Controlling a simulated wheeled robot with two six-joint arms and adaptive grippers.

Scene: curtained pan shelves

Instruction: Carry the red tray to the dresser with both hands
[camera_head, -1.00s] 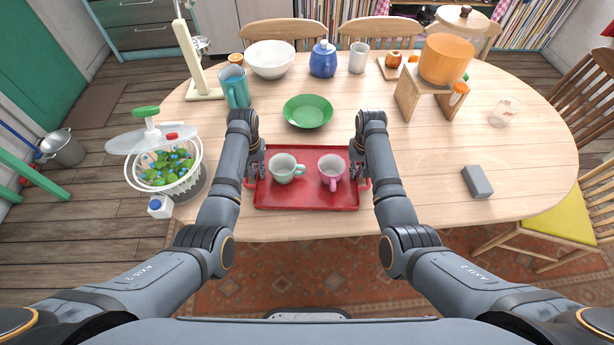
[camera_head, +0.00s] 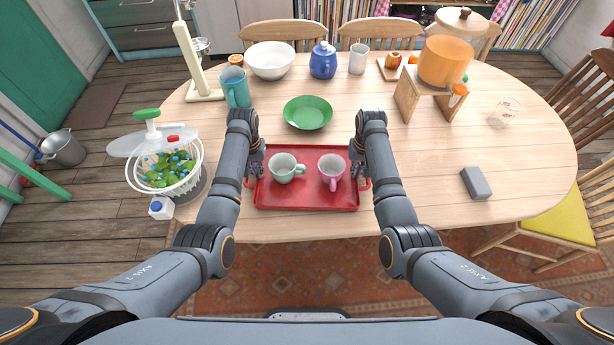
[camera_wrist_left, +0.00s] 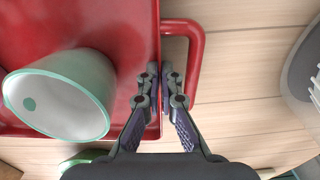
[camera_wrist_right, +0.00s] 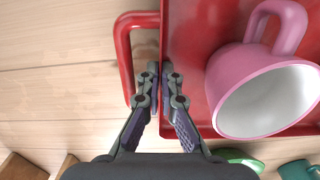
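The red tray (camera_head: 305,200) lies on the wooden table near its front edge. It carries a pale green cup (camera_head: 284,169) on the left and a pink cup (camera_head: 331,172) on the right, both upright. My left gripper (camera_head: 256,170) is at the tray's left side; in the left wrist view its fingers (camera_wrist_left: 160,85) are closed on the tray wall beside the red handle. My right gripper (camera_head: 357,170) is at the right side; in the right wrist view its fingers (camera_wrist_right: 160,85) close on the opposite wall. A grey-teal drawer unit (camera_head: 140,28), perhaps the dresser, stands at the back left.
A green plate (camera_head: 307,113) lies just behind the tray. A white bowl (camera_head: 270,60), blue pot (camera_head: 322,61) and orange pot (camera_head: 446,60) are at the back.

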